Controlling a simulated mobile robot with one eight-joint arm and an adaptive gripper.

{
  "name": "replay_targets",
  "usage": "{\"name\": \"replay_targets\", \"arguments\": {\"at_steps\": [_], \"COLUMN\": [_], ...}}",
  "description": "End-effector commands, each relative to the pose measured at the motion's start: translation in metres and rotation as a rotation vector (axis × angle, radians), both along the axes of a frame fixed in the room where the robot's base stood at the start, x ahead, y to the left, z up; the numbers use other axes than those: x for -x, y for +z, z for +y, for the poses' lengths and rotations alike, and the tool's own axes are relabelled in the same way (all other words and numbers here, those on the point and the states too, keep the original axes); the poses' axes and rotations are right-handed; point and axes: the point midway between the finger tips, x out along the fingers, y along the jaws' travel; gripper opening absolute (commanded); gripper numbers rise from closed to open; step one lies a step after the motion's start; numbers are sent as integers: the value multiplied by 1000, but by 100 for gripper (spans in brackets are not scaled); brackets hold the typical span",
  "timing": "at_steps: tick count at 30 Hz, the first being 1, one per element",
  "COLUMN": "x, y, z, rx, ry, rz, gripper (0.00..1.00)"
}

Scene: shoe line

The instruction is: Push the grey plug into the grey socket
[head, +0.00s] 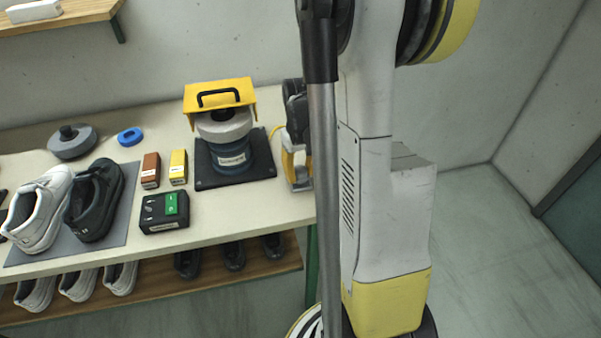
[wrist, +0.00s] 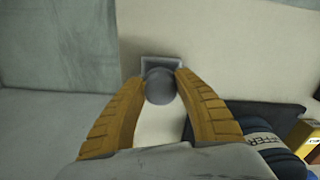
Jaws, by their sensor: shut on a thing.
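The grey plug (wrist: 160,90) is a round grey piece in the wrist view, held between the two yellow fingers of my gripper (wrist: 162,80). The grey socket (wrist: 148,62) is a square grey frame just beyond the plug, on a pale surface. The plug overlaps it and hides much of its opening; I cannot tell whether the plug touches it or is inside. In the head view my gripper (head: 297,172) is at the right end of the table, partly hidden behind my arm. Plug and socket are not visible there.
A blue machine (head: 234,160) with a yellow cover (head: 215,92) on a black base stands left of my gripper. A black box with a green top (head: 163,214), brown box (head: 150,172), yellow box (head: 178,167) and shoes (head: 92,200) are farther left on the table (head: 240,213).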

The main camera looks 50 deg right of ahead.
Motion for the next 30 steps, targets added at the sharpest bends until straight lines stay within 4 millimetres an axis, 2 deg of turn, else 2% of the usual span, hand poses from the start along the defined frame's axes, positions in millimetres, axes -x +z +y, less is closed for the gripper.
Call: {"name": "replay_targets", "arguments": {"at_steps": [30], "x": [0], "y": [-8], "z": [0], "rx": [0], "ry": [0], "rz": [0], "gripper": [5]}}
